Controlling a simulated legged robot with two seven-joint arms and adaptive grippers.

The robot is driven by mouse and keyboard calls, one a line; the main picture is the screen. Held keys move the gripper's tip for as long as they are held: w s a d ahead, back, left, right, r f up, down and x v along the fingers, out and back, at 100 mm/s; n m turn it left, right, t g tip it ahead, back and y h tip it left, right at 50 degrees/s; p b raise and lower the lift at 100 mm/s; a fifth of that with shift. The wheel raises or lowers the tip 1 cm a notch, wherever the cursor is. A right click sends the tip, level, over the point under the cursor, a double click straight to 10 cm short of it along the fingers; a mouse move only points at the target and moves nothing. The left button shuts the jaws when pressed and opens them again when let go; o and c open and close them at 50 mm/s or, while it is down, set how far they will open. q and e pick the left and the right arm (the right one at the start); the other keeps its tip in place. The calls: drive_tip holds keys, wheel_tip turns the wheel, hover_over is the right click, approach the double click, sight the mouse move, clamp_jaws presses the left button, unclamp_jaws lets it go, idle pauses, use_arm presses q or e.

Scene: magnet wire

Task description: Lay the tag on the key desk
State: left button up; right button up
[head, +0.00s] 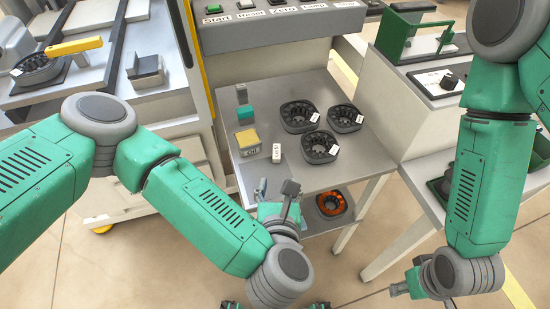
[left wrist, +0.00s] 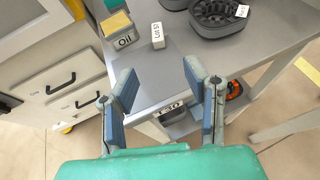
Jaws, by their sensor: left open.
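A small white block with dark lettering, which looks like the tag (head: 277,153), stands on the grey table beside the yellow-topped oil block. It also shows in the left wrist view (left wrist: 158,36), beyond my fingers. My left gripper (head: 276,190) is open and empty at the table's front edge, short of the white block and not touching it. Its two fingers show apart in the left wrist view (left wrist: 160,84). A grey console with labelled keys, which looks like the key desk (head: 285,28), is behind the table. My right gripper (head: 402,289) is at the lower right; its jaws are unclear.
The grey table (head: 318,92) also holds a yellow-topped oil block (head: 248,142), a teal block (head: 245,115) and several dark round stators (head: 319,147). An orange ring part (head: 331,203) lies on the shelf below. A bench with a green frame (head: 412,35) stands right.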

sight(277, 160)
use_arm(q)
drive_tip(key=b, duration=0.1)
drive_tip(key=w+f+b, duration=0.1)
drive_tip(key=b, duration=0.1)
drive_tip(key=shift+w+a+b, duration=0.25)
drive_tip(key=shift+a+b, duration=0.05)
drive_tip(key=shift+a, duration=0.05)
drive_tip(key=b+x, duration=0.1)
drive_tip(key=x, duration=0.3)
drive_tip(key=shift+w+d+r+b, duration=0.1)
drive_tip(key=shift+w+r+b, duration=0.05)
drive_tip(key=shift+b, duration=0.25)
drive_tip(key=shift+w+d, duration=0.1)
drive_tip(key=shift+w, duration=0.45)
drive_tip(key=w+f, duration=0.1)
drive_tip(key=w+f+b, duration=0.1)
drive_tip(key=w, duration=0.1)
drive_tip(key=shift+w+f, duration=0.3)
drive_tip(key=shift+f, duration=0.1)
drive_tip(key=shift+w+f, duration=0.15)
drive_tip(key=shift+w, duration=0.3)
clamp_jaws()
